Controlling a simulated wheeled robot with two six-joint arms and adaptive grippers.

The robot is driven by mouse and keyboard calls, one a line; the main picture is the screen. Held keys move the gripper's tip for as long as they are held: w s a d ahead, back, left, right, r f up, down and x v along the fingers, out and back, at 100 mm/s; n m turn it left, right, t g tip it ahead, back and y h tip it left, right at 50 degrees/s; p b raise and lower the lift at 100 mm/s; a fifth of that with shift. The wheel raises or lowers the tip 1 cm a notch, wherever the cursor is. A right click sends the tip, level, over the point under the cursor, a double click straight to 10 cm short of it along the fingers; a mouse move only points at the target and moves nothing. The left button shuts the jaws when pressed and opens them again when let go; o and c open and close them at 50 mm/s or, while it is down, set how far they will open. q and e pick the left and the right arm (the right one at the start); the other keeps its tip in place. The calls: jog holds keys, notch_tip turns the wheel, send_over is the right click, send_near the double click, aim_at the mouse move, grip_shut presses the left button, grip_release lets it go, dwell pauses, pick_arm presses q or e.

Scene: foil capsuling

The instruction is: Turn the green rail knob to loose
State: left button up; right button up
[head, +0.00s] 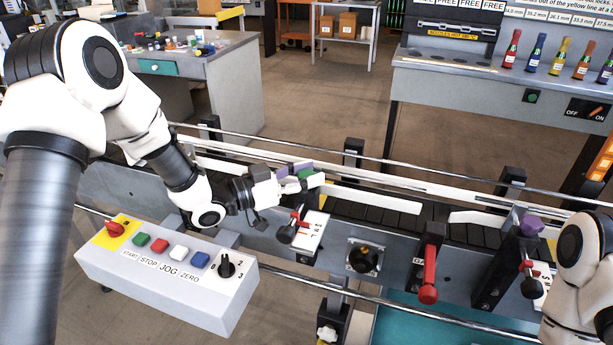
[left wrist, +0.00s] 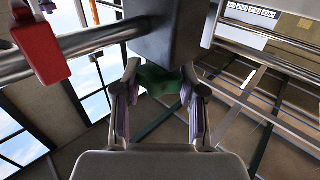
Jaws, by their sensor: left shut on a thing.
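The green rail knob (head: 305,174) sits at the near guide rail, above a white scale plate (head: 311,236) with a red pointer and a black ball-ended lever. My left gripper (head: 302,179) reaches it from the left and is shut on it. In the left wrist view the green knob (left wrist: 160,80) lies between the two fingertips, under a grey block, with purplish pads on either side. The fingers hide part of the knob, and I cannot read its turn position. My right arm shows at the right edge; its gripper is out of the picture.
A control box (head: 170,271) with coloured buttons stands below my left arm. A black round knob (head: 363,258), a red-handled lever (head: 429,272) and a purple knob (head: 531,225) are to the right. The conveyor (head: 380,208) runs behind. Small bottles stand on the back bench.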

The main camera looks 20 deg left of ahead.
aim_at(301, 180)
pick_arm(q)
jog(key=n+t+y+b, duration=0.1)
jog(key=y, duration=0.1)
jog(key=n+t+y+b, duration=0.1)
jog(key=n+t+y, duration=0.1)
jog(key=shift+s+d+f+b, duration=0.1)
jog(key=shift+f+b, duration=0.25)
jog(key=shift+r+n+t+y+b, duration=0.15)
jog(key=shift+n+t+y+b, duration=0.45)
jog(key=shift+n+y, duration=0.5)
jog(key=shift+y, duration=0.3)
jog(key=o, duration=1.2)
jog(key=shift+c, duration=0.2)
jog(key=shift+r, duration=0.1)
jog(key=v, duration=0.7)
jog(key=shift+s+a, duration=0.2)
jog(key=shift+a, duration=0.05)
jog(key=shift+w+d, duration=0.1)
jog(key=shift+c, duration=0.3)
